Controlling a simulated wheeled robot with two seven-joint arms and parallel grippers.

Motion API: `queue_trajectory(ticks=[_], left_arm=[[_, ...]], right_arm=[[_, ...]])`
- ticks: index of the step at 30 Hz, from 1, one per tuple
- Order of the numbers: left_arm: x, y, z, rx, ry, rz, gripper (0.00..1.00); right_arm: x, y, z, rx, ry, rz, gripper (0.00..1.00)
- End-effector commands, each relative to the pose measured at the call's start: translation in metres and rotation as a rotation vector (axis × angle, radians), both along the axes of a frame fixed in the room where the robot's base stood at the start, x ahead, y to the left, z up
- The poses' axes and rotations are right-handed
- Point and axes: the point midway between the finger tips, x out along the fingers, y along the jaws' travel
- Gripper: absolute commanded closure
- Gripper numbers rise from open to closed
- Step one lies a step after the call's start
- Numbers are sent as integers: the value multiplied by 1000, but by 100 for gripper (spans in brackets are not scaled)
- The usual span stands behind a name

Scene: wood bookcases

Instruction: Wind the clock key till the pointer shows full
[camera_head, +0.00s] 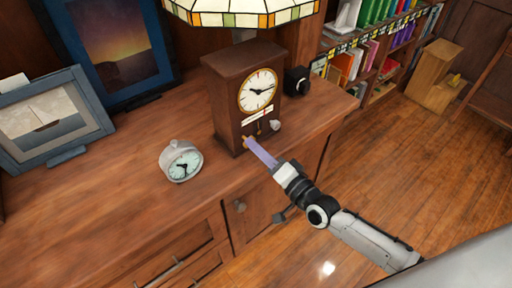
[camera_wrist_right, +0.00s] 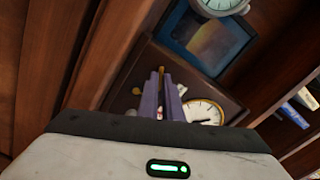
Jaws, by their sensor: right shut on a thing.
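The clock (camera_head: 228,101) is a dark wooden case with a round cream dial, standing upright on the cabinet top; its dial also shows in the right wrist view (camera_wrist_right: 203,111). A pale gauge strip (camera_head: 252,118) with a little red lies below the dial; its pointer is too small to read. My right gripper (camera_head: 248,143), with purple fingers, is at the lower front of the clock. It is shut on a small brass piece, seemingly the key (camera_wrist_right: 162,71), mostly hidden between the fingers (camera_wrist_right: 162,80). My left gripper is not in view.
A small silver alarm clock (camera_head: 181,161) stands left of the clock. A black object (camera_head: 297,81) sits to its right, and a stained-glass lamp shade (camera_head: 240,14) hangs close above. Framed pictures (camera_head: 58,122) stand at the left. The cabinet top's front left is clear.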

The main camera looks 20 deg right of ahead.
Motion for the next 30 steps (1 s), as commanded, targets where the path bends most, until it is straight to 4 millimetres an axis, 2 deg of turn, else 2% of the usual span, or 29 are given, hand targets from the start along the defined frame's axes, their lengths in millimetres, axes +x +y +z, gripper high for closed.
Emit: queue_trajectory(ticks=[7,9,11,20,23,30], left_arm=[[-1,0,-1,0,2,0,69],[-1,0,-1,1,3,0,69],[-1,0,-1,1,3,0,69],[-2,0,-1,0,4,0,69],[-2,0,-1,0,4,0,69],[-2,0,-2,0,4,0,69]], right_arm=[[-1,1,-1,-2,3,2,100],[-1,1,-1,-2,3,2,84],[-1,1,-1,-2,3,2,76],[-1,0,-1,-2,1,0,76],[-9,-3,-1,-3,2,1,76],[-51,-18,-2,-4,4,2,76]])
